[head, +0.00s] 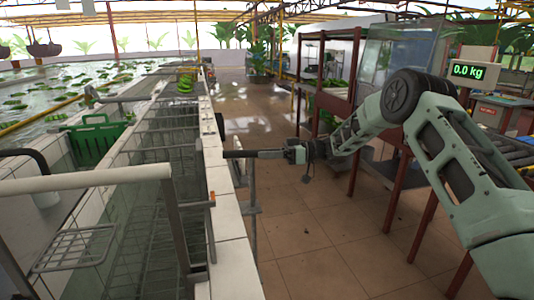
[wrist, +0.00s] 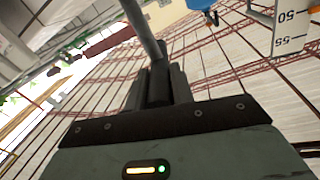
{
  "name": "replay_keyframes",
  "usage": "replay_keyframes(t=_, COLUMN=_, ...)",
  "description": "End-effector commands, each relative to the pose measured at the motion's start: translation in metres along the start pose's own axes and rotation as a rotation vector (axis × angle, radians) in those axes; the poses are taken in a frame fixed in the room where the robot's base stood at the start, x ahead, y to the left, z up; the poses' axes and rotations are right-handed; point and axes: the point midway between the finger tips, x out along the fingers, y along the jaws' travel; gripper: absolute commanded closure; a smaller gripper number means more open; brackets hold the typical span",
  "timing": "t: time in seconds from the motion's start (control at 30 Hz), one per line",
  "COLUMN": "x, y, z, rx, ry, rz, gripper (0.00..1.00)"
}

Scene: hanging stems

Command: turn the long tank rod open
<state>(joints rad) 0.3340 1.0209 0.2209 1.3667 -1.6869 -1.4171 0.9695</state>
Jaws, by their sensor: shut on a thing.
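The long tank rod (head: 238,154) shows in the head view as a dark, roughly level bar beside the tank's outer tiled wall (head: 232,222). Its left end meets the wall area; the exact joint is too small to tell. My gripper (head: 270,154) is at the rod's right end, reaching in from the right. In the wrist view the grey rod (wrist: 143,30) runs from the top edge down between the dark fingers of my gripper (wrist: 160,88), which are shut on it. The fingers hide the held end.
A grey upright post (head: 253,205) stands just below the rod. Metal racks (head: 160,170) and a green crate (head: 95,137) lie left. A red-brown frame table (head: 352,150) and a scale display (head: 469,71) stand right. Tiled floor (head: 315,235) is clear between.

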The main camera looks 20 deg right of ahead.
Motion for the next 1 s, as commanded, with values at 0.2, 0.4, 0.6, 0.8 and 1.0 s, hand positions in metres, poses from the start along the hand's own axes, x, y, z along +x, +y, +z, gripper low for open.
replay_keyframes(t=0.2, x=0.0006, y=0.0013, z=0.0003, rx=-0.002, ry=-0.02, rz=-0.113, gripper=1.0)
replay_keyframes(t=0.4, x=0.0004, y=0.0011, z=-0.0008, rx=-0.003, ry=-0.03, rz=-0.167, gripper=1.0)
replay_keyframes(t=0.6, x=0.0007, y=0.0006, z=-0.0015, rx=-0.002, ry=-0.033, rz=-0.186, gripper=1.0)
replay_keyframes(t=0.8, x=0.001, y=0.0004, z=-0.0023, rx=-0.004, ry=-0.033, rz=-0.187, gripper=1.0)
replay_keyframes(t=1.0, x=0.0012, y=0.0004, z=-0.0026, rx=-0.004, ry=-0.032, rz=-0.187, gripper=0.56)
